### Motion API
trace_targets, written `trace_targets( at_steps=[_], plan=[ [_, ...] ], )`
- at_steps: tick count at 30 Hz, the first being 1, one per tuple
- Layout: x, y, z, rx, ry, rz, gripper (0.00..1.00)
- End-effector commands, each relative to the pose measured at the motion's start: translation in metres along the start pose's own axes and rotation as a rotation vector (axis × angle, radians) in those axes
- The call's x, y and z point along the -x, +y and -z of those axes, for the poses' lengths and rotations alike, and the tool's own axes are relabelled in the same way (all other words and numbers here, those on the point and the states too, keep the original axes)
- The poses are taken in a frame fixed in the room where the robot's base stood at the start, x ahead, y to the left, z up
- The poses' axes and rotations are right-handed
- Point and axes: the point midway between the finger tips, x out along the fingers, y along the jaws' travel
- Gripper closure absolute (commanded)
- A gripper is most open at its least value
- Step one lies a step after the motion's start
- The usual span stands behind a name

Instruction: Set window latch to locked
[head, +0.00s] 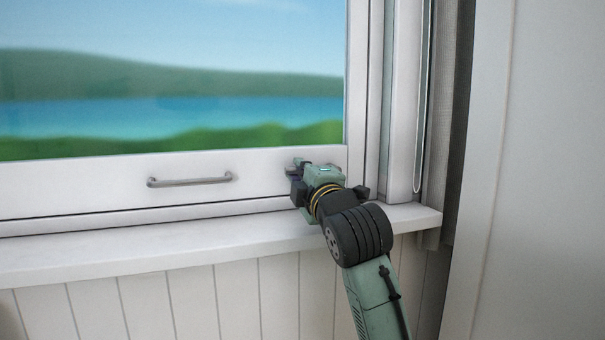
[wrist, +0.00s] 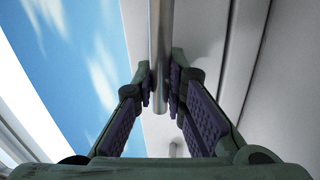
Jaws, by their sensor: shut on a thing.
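My gripper (head: 297,168) is at the lower right corner of the window sash, against the white frame. In the wrist view my gripper (wrist: 161,82) has its two padded fingers on either side of a grey metal bar, the window latch lever (wrist: 160,40), and is shut on it. The lever's rounded end sticks out past the fingertips toward the camera. In the head view the gripper hides the latch. No lock marking shows, so I cannot tell the latch setting.
A grey bar handle (head: 190,181) is on the bottom rail, left of my gripper. The white sill (head: 150,244) runs below. The side frame (head: 400,110) with a hanging cord loop and a pale panel (head: 545,150) stand to the right.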

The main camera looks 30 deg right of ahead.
Motion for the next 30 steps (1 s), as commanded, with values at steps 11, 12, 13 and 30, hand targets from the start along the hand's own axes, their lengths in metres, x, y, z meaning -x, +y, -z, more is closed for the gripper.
trace_targets(
  at_steps=[11,12,13,30],
  plan=[
    [0.0012,-0.0079,-0.0008,0.091,0.014,0.001,1.0],
    [0.0012,-0.008,-0.0007,0.093,0.014,0.001,1.0],
    [0.0012,-0.008,-0.0007,0.095,0.014,0.001,1.0],
    [0.0011,-0.0079,-0.0006,0.095,0.014,0.001,0.72]
  ],
)
